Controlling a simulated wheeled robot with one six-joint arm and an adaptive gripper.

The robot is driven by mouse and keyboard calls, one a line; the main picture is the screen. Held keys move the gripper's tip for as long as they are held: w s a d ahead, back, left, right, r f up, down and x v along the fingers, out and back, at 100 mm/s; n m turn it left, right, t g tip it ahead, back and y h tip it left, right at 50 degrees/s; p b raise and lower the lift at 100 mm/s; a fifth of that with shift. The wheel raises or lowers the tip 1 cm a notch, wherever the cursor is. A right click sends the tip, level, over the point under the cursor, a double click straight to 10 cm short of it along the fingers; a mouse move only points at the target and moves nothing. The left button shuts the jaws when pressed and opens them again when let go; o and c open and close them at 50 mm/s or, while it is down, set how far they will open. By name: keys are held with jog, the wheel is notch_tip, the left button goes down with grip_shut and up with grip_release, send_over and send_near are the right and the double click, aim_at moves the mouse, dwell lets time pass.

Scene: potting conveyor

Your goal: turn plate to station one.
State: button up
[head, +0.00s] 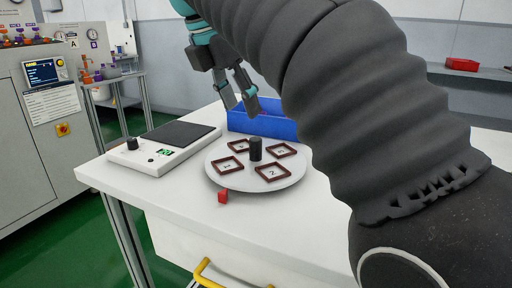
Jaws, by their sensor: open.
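The round light-grey plate (256,184) lies on the white table, with several dark red square frames around its top. The right front frame (272,173) has a label that looks like 2. The left front frame (227,166) lies nearest the red pointer; its label is too small to read. A black upright knob (255,149) stands at the plate's middle. The red pointer (223,196) sits at the plate's front left edge. My gripper (241,106) is open and empty, fingers down, above and slightly behind the knob, apart from it.
A white scale (160,160) with a dark pad stands left of the plate. A blue bin (264,124) stands close behind it. A yellow handle (206,272) is below the table's front. Bare table shows in front of the plate.

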aim_at(255, 139)
jog(key=b+x, duration=0.3)
jog(key=x, duration=0.7)
jog(key=shift+a, duration=0.1)
grip_shut()
